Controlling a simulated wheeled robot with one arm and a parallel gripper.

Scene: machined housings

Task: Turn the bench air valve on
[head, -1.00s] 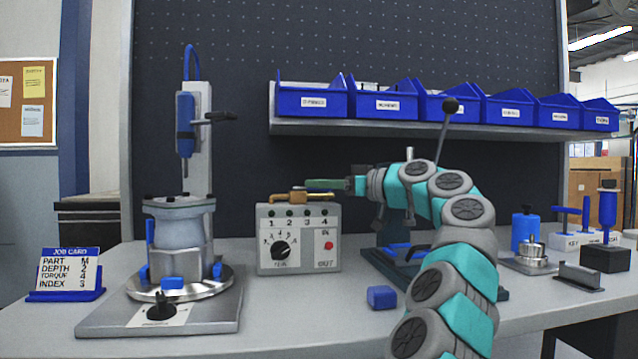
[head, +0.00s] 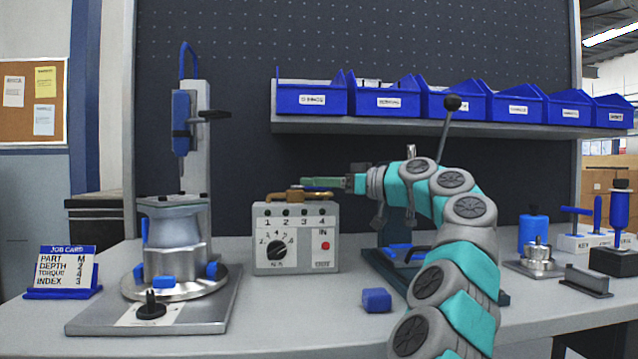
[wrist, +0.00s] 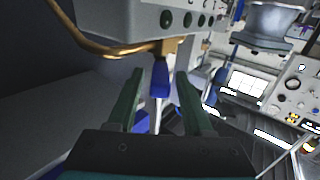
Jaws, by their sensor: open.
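The brass air valve and pipe (head: 300,195) show on top of the grey control box in the head view. In the wrist view the brass pipe (wrist: 110,47) runs along the box to a fitting with a blue handle (wrist: 161,82) below it. My gripper (wrist: 160,75) is open, with one green finger on each side of the blue handle. I cannot tell whether either finger touches it. In the head view my gripper (head: 322,183) reaches from the right to just above the brass part, and the handle is not clearly visible there.
The grey control box (head: 296,240) with a dial and red button stands below the valve. A press fixture (head: 170,240) is to its left, and a blue block (head: 377,300) lies in front. A shelf (head: 400,127) of blue bins hangs above. The front bench is mostly clear.

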